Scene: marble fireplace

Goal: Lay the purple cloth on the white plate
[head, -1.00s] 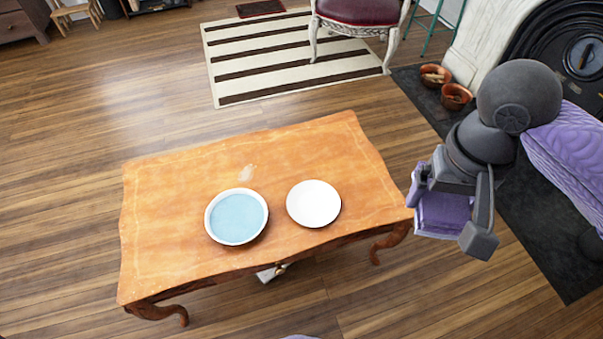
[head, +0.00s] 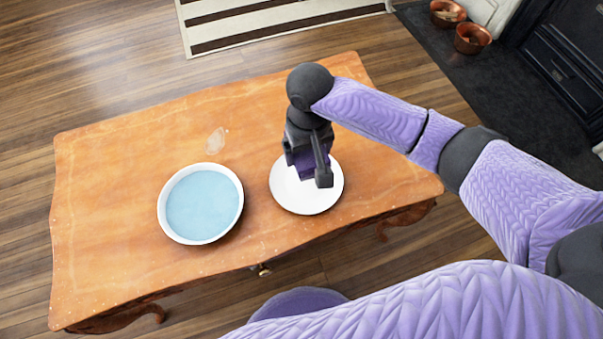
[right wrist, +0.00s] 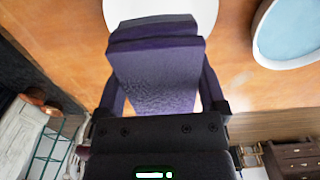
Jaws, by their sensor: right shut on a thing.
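The purple cloth (head: 303,160) is in my right gripper (head: 309,170), which is shut on it above the white plate (head: 306,202). In the right wrist view the cloth (right wrist: 155,80) is a folded, thick purple pad between the fingers, with the white plate (right wrist: 206,14) partly hidden behind it. In the head view the gripper and arm cover the far part of the plate. I cannot tell whether the cloth touches the plate. My left gripper is not in view.
A white-rimmed dish with a light blue inside (head: 202,203) stands left of the plate on the wooden table (head: 110,210). A pale smear (head: 216,140) marks the tabletop. Copper pots (head: 471,38) stand on the dark hearth at the back right. The table's left part is clear.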

